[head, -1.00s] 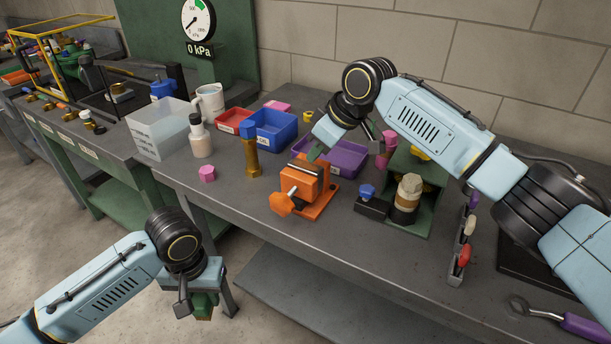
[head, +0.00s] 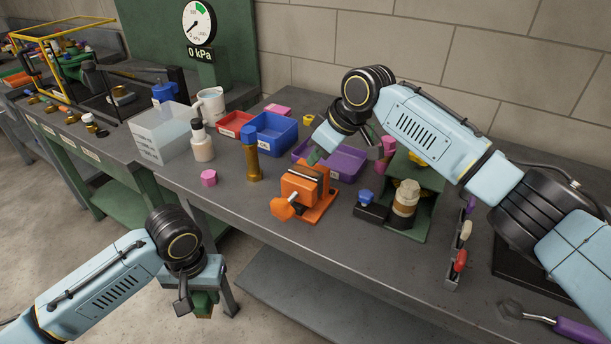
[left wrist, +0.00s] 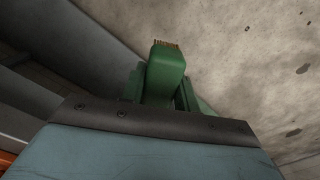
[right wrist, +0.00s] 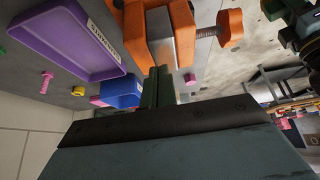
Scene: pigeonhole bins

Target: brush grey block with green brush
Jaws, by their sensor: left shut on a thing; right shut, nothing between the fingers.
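My left gripper (head: 197,296) is shut on the green brush (head: 205,307), low in front of the bench at the left. In the left wrist view the green brush (left wrist: 166,72) shows its tan bristle tips at the far end. A grey block (head: 306,172) appears to sit in the jaws of the orange vise (head: 298,188) on the bench; a grey face (right wrist: 184,36) shows between orange parts in the right wrist view. My right gripper (head: 314,156) is shut and empty beside the vise's back side. Whether its fingertips touch the vise or block I cannot tell.
A brass cylinder with a blue top (head: 252,158) stands left of the vise. Blue (head: 275,133), red (head: 233,124) and purple (head: 347,163) bins stand behind. The bench's front edge is mostly clear.

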